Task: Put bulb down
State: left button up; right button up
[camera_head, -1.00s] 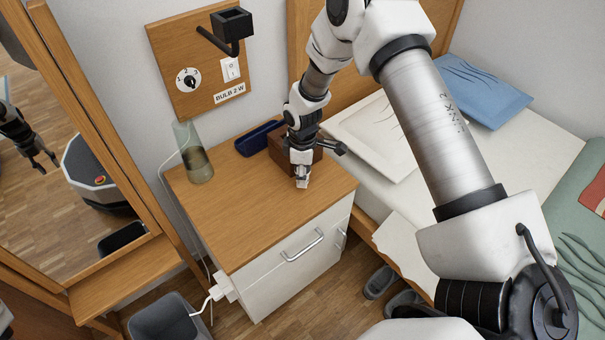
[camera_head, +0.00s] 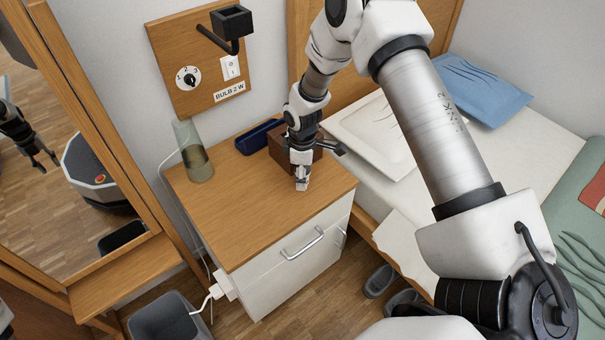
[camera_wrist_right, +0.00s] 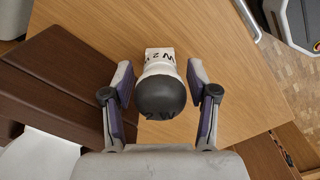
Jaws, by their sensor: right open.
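The bulb (camera_wrist_right: 161,92) has a dark rounded globe and a white base marked "2 W". In the right wrist view it is between the two fingers of my right gripper (camera_wrist_right: 162,100), with a visible gap on each side. My right gripper is open. In the head view the right gripper (camera_head: 301,180) is low over the front right part of the wooden nightstand top (camera_head: 235,215). The bulb is small there and mostly hidden by the gripper. Whether its underside touches the top is hard to tell. My left gripper is not directly in view.
A brown box (camera_head: 281,148) stands close behind the gripper, with a dark blue case (camera_head: 257,137) beside it. A glass cylinder (camera_head: 198,164) stands at the back left. A wall panel (camera_head: 195,60) carries a switch and dial. The bed is right; the top's left middle is clear.

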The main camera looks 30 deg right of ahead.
notch_tip(320, 180, up, 13)
jog(key=shift+f+p, duration=0.1)
jog(key=shift+p, duration=0.8)
